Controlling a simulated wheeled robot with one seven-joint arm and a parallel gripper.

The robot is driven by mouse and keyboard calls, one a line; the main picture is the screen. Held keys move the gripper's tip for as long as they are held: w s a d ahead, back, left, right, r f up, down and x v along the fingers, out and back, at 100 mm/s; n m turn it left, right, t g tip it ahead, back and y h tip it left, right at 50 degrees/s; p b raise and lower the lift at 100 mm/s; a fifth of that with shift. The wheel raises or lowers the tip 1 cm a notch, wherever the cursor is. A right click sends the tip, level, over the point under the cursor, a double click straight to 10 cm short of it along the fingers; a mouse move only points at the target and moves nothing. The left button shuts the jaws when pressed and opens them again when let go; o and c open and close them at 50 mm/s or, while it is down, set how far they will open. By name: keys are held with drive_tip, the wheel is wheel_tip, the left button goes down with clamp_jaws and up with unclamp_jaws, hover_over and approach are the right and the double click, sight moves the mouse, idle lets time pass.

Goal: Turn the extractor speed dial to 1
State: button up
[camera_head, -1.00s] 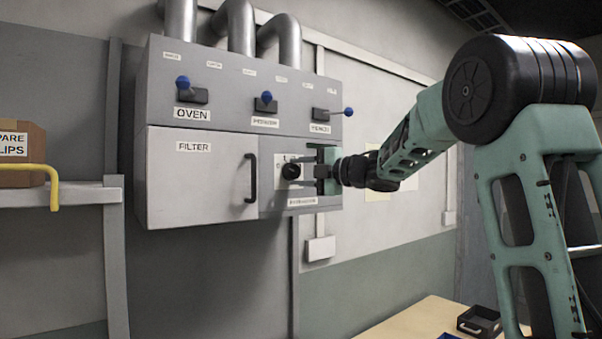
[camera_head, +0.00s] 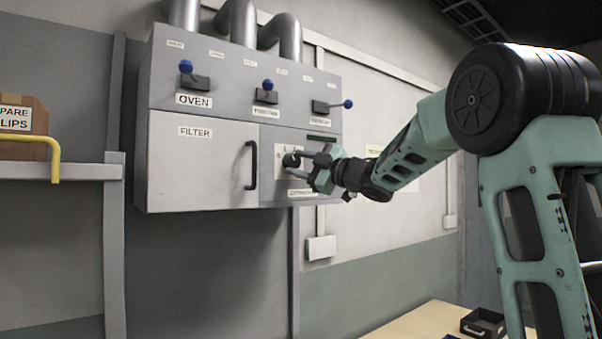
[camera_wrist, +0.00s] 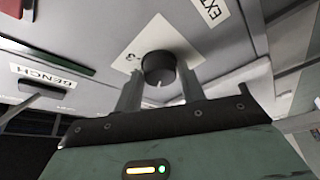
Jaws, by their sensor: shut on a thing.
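The extractor speed dial (camera_head: 291,160) is a round black knob on a white plate (camera_head: 281,153) at the lower right of the grey wall cabinet. The wrist view shows the dial (camera_wrist: 158,70) with a small white mark on its rim; the plate's numbers are mostly covered or too small to read. My gripper (camera_wrist: 160,82) has one finger on each side of the dial and is shut on it. In the head view my gripper (camera_head: 300,165) reaches the dial from the right and hides part of the plate.
Three blue-knobbed levers (camera_head: 267,85) sit on the cabinet (camera_head: 225,120) above the dial. The filter door (camera_head: 195,165) with its black handle (camera_head: 251,165) is to the left. A table with a black tray (camera_head: 484,323) stands below right.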

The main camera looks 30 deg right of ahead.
drive_tip(key=shift+f+m+t+h+b, duration=0.2)
drive_tip(key=shift+m+b, duration=0.15)
drive_tip(key=shift+m, duration=0.35)
drive_tip(key=shift+f+m+t+h+b, duration=0.1)
drive_tip(key=shift+m+t+b, duration=0.2)
drive_tip(key=shift+m, duration=0.4)
drive_tip(key=shift+r, duration=0.1)
drive_tip(key=o, duration=1)
drive_tip(key=shift+c, duration=0.2)
drive_tip(key=b+v, duration=0.6)
drive_tip(key=v, duration=1.1)
drive_tip(key=shift+s, duration=0.25)
drive_tip(key=shift+a, duration=0.1)
